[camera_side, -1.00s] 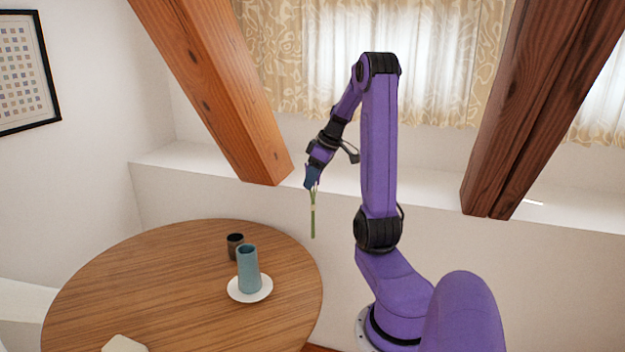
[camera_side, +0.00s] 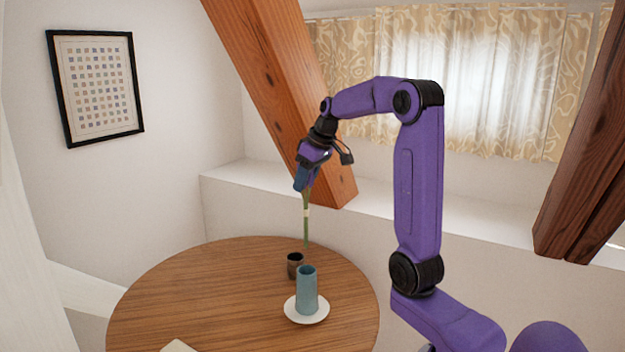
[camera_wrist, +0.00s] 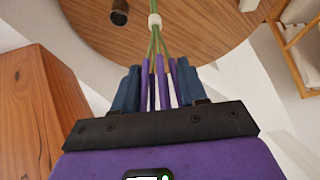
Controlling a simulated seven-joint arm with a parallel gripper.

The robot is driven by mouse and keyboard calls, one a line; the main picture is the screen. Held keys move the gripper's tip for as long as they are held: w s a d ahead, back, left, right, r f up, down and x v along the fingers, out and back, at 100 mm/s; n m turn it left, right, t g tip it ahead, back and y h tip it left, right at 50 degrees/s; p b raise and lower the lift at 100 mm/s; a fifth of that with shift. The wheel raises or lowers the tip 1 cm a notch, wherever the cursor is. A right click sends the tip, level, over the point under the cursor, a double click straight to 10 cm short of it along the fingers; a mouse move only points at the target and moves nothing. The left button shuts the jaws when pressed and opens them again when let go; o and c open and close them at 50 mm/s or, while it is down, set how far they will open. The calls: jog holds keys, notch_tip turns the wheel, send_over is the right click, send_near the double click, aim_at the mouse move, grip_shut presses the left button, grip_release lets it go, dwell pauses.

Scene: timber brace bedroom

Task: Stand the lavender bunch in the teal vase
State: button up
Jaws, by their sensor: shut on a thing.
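My gripper (camera_side: 301,186) is shut on the lavender bunch (camera_side: 306,230) and holds it above the far part of the table, stems hanging nearly straight down. The wrist view shows its purple flower spikes (camera_wrist: 160,85) between my fingers, with green stems and a pale tie beyond. The flower heads are mostly hidden in the side view. The teal vase (camera_side: 307,291) stands upright on a white saucer (camera_side: 291,308). In the side view the stem ends appear above the vase and apart from its mouth. The vase is not clearly visible in the wrist view.
A small dark cup (camera_side: 295,268) stands just behind the vase and also shows in the wrist view (camera_wrist: 119,12). The round wooden table (camera_side: 190,300) is bare on its left. A timber brace (camera_side: 275,100) slopes behind my gripper.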

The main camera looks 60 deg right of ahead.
aim_at(308, 225)
jog(key=shift+f, duration=7.6)
jog(key=o, duration=1.2)
jog(key=v, duration=1.7)
jog(key=shift+s+r, duration=0.15)
jog(key=shift+r, duration=0.05)
